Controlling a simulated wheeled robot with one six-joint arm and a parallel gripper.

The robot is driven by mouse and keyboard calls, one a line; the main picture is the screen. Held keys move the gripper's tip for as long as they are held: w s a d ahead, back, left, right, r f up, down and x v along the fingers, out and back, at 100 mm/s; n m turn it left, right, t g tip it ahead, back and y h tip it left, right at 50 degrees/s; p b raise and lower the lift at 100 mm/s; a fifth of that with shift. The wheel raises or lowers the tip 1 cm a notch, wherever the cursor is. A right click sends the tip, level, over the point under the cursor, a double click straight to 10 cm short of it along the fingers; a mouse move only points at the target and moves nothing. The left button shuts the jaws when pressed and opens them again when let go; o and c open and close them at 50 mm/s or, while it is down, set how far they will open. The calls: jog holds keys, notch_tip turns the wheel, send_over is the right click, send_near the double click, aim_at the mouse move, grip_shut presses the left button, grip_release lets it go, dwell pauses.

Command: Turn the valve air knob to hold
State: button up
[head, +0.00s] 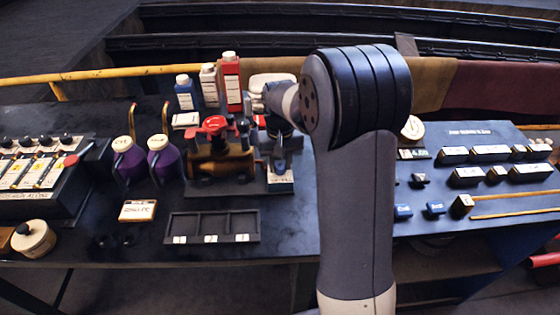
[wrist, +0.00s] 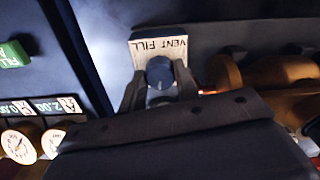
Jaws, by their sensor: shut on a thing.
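The valve air knob (wrist: 160,72) is a small dark blue-grey round knob in the wrist view. It stands in front of a pale label plate (wrist: 158,46) that reads VENT and FILL, with the writing tilted; the space behind the knob is hidden. My gripper (wrist: 161,88) is shut on the knob, one finger on each side of it. In the head view my gripper (head: 281,150) reaches down to the right end of the brass valve (head: 222,163). The label plate (head: 281,187) shows just below it, while the knob itself is hidden by the gripper.
A red handwheel (head: 214,125) sits on top of the brass valve. Two purple oilers (head: 163,158) stand to its left, and bottles (head: 231,80) stand behind. A compartment tray (head: 213,213) lies in front. A blue sloped panel (head: 480,135) stands to the right of my arm.

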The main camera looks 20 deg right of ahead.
aim_at(280, 165)
jog(key=shift+n, duration=0.8)
jog(key=o, duration=1)
jog(key=shift+c, duration=0.2)
jog(key=shift+r, duration=0.1)
notch_tip(280, 165, up, 11)
